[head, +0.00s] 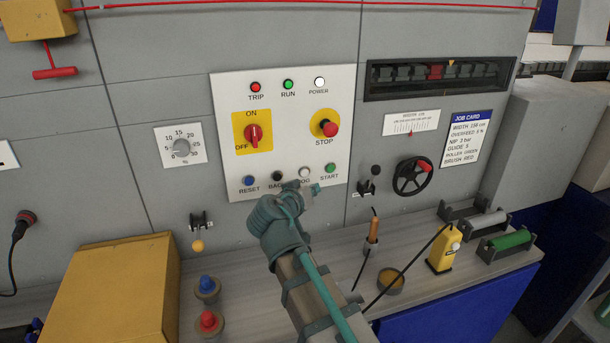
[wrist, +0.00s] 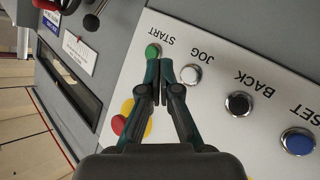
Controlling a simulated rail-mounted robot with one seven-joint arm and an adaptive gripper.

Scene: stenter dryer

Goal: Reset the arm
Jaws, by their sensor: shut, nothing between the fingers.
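My arm reaches up from the bottom of the head view to the white control panel (head: 215,100). My gripper (head: 316,188) is at the panel's lower edge, just below and between the white JOG button (head: 305,172) and the green START button (head: 330,168). In the wrist view, my gripper (wrist: 166,64) has its two fingers together with nothing between them. The START button (wrist: 153,50) shows just beyond the fingertips, and the JOG button (wrist: 190,75) is beside them. I cannot tell whether the tips touch the panel.
The red switch (head: 254,134) and red STOP button (head: 330,129) are higher on the panel. Below, the bench holds a yellow box (head: 115,295), red and blue knobs, a yellow device (head: 443,250) and rollers (head: 508,240). A black handwheel (head: 412,176) juts out at right.

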